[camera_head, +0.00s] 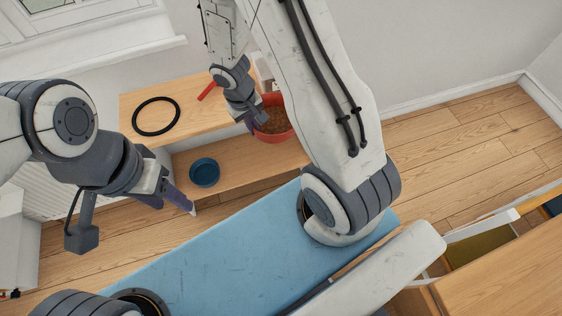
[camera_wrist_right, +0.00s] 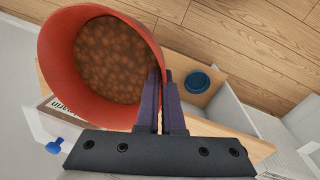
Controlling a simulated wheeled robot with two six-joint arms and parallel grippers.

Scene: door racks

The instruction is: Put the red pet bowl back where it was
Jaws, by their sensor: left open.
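The red pet bowl (camera_head: 274,132), full of brown kibble, is at the right end of the wooden shelf unit in the head view. It also fills the upper left of the right wrist view (camera_wrist_right: 60,70). My right gripper (camera_head: 254,124) is shut on the bowl's rim, its purple fingers (camera_wrist_right: 157,85) almost together there. Whether the bowl touches the shelf is hidden. A black ring (camera_head: 135,117) lies flat on the top board (camera_head: 195,116), with nothing inside it. My left gripper (camera_head: 176,203) is open and empty, in front of the unit at the left.
A blue bowl (camera_head: 204,173) stands on the lower board (camera_head: 245,166). It also shows in the right wrist view (camera_wrist_right: 196,82). A small red object (camera_head: 207,91) lies on the top board between ring and bowl. A blue surface (camera_head: 220,245) is in front; a wall is behind.

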